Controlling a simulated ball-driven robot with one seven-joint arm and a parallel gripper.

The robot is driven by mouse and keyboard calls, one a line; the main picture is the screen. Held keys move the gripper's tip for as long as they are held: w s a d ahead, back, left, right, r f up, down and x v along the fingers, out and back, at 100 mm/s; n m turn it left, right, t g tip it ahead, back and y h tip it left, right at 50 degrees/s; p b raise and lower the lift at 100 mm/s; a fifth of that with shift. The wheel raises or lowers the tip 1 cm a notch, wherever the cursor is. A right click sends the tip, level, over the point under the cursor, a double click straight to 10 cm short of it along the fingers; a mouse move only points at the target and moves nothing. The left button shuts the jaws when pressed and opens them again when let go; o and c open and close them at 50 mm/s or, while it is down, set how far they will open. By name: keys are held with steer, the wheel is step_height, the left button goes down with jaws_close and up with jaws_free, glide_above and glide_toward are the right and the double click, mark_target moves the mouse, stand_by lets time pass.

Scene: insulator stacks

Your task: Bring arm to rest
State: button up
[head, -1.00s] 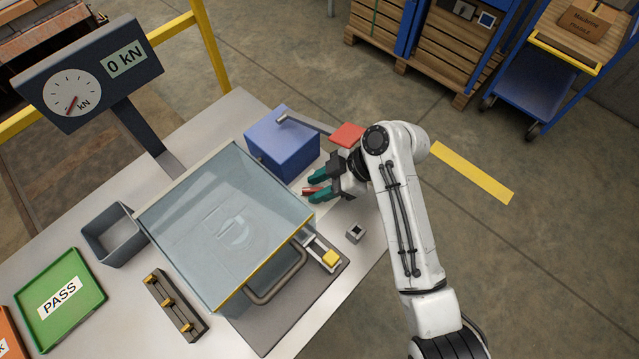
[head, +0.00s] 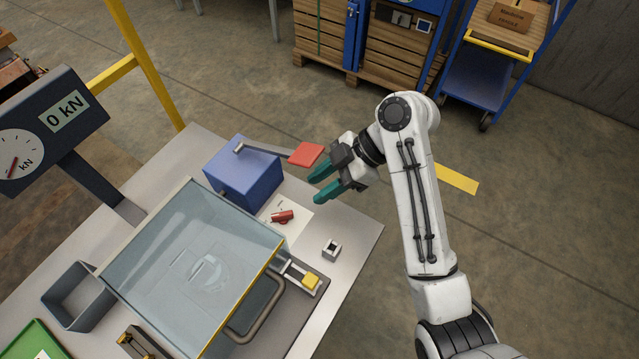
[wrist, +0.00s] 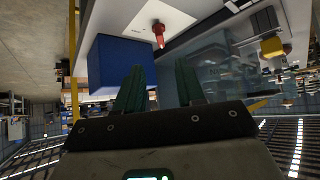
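My gripper (head: 318,184) is open and empty in the head view. Its two teal fingers point left, above the right edge of the bench near the blue box. In the wrist view the fingers (wrist: 158,85) stand apart with nothing between them. My white arm rises from the lower right, bent at the elbow. A small red piece (head: 283,216) lies on a white sheet (head: 294,229) on the bench, below and left of the fingers. It also shows in the wrist view (wrist: 158,32).
The blue box (head: 243,176) with a lever and red pad (head: 306,154) stands close to the fingers. A clear guard (head: 190,265), a small metal block (head: 332,249), a grey bin (head: 78,296) and a gauge (head: 45,125) are on the bench. The floor at right is open.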

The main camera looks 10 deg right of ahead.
stand_by(0.3)
steer(key=s+d+f+m+t+h, duration=0.1)
steer(key=s+d+f+m, duration=0.1)
steer(key=d+m, duration=0.1)
steer(key=s+d+f+m+t+h, duration=0.1)
steer(key=s+d+f+m, duration=0.1)
steer(key=m, duration=0.1)
steer(key=s+d+f+m+t+h, duration=0.1)
steer(key=s+d+f+m, duration=0.1)
steer(key=d+m, duration=0.1)
steer(key=shift+s+d+f+m+t, duration=0.25)
steer(key=shift+d+f+m+t, duration=0.1)
steer(key=shift+m+t, duration=0.05)
steer(key=s+d+r+m+t+h, duration=0.1)
steer(key=s+d+m+t+h, duration=0.1)
steer(key=s+d+m+h, duration=0.7)
steer(key=s+d+f+g+y, duration=0.1)
steer(key=s+d+f, duration=0.1)
steer(key=s, duration=0.4)
steer(key=s+d+f+m+g+y, duration=0.1)
steer(key=s+d+f+g, duration=0.1)
steer(key=s+d+f, duration=0.1)
steer(key=s+f, duration=0.1)
steer(key=s, duration=0.1)
steer(key=shift+s+g+y, duration=0.3)
steer(key=shift+s+y, duration=0.1)
